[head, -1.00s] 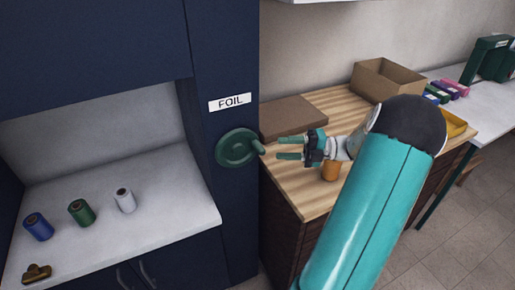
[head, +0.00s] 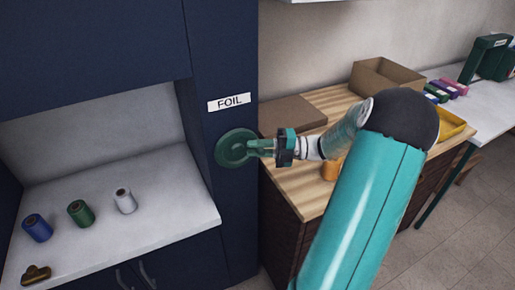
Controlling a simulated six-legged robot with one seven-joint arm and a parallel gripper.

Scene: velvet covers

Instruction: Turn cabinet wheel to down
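The cabinet wheel (head: 232,150) is a green disc on the dark blue cabinet post, below a white label (head: 229,102) reading FOIL. Its handle, which pointed right in the earlier view, is now mostly hidden by my gripper. My gripper (head: 258,148) reaches in from the right, its teal fingers at the right side of the wheel, around where the handle is. The fingers lie close together in this view. Whether they are closed on the handle is too small to tell.
Blue, green and white spools (head: 124,201) and a brass clip (head: 36,274) sit on the white cabinet shelf (head: 165,215) at left. A wooden counter (head: 325,103) with an open cardboard box (head: 387,77) and an orange spool (head: 331,169) stands behind my arm.

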